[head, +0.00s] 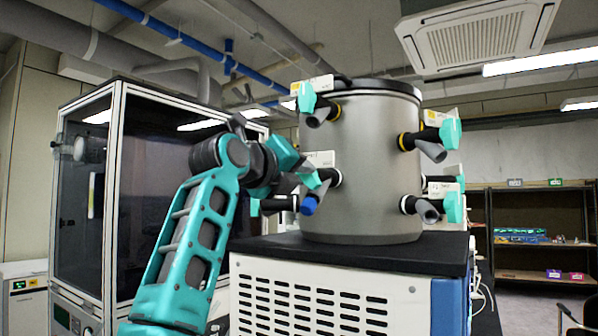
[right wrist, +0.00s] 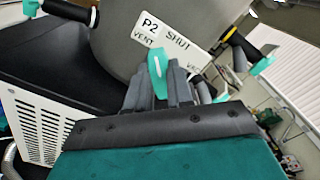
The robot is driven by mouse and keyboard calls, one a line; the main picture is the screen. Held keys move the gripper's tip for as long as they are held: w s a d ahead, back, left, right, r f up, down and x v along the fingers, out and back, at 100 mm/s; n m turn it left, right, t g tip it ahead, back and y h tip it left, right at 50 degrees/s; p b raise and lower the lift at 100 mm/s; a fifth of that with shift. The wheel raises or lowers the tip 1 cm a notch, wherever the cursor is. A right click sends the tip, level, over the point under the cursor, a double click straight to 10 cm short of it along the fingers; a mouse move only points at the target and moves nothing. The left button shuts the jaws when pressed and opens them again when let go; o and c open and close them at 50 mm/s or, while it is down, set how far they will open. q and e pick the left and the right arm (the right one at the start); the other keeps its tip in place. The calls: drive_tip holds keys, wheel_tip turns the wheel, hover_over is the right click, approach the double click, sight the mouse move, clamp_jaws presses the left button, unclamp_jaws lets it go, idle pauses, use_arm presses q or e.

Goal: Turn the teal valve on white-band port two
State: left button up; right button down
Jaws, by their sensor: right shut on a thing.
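The grey metal drum (head: 350,190) carries several ports with teal valve handles. My right gripper (head: 302,167) is at a port on the drum's left side, beside a white label. In the right wrist view my right gripper (right wrist: 160,92) is shut on the teal valve (right wrist: 157,70), whose upper part stands out between the dark fingers. Behind it is a white label (right wrist: 170,38) reading P2, SHUT, VENT and, partly hidden, VAC. The port's band is hidden by the gripper in the wrist view. My left gripper is not in view.
Other teal valves are close by: one upper left (head: 307,98), one upper right (head: 450,132) and one lower right (head: 453,207). A blue-ended nozzle (head: 309,205) hangs just below my gripper. A glass-fronted cabinet (head: 125,190) stands at the left, behind my arm.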

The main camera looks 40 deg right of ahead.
drive_tip(key=shift+f+n, duration=0.15)
drive_tip(key=shift+n, duration=1.45)
drive_tip(key=c, duration=1)
unclamp_jaws()
drive_tip(key=shift+a, duration=0.1)
drive_tip(key=b+v, duration=0.2)
drive_tip(key=v, duration=1)
drive_tip(key=shift+a+b, duration=0.4)
drive_tip(key=shift+s, duration=0.1)
